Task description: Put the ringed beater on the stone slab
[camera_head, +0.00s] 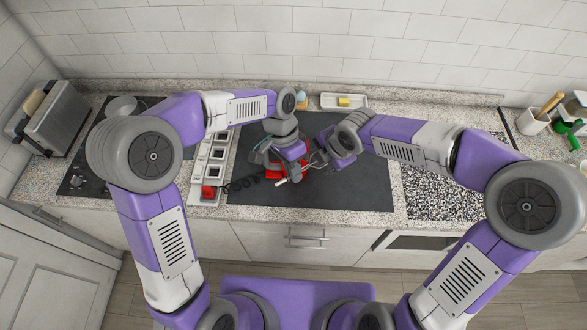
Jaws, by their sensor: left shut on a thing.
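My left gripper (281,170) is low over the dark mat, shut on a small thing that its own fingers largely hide. A pale handle-like end (281,183) sticks out below it, and this may be the ringed beater. A red object (284,171) lies under the same gripper. My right gripper (322,160) is just right of it, with thin wire-like parts between the two. Its jaws are too small and covered to read. A black-and-white speckled slab (445,195), which looks like the stone slab, lies at the right of the counter, apart from both grippers, and nothing shows on its visible part.
The dark mat (340,194) fills the middle. A white strip of square cups (211,165), a red block (208,191) and a black coiled cord (242,184) lie left. A white tray (332,102) with a yellow block stands behind. A utensil pot (533,121) stands far right.

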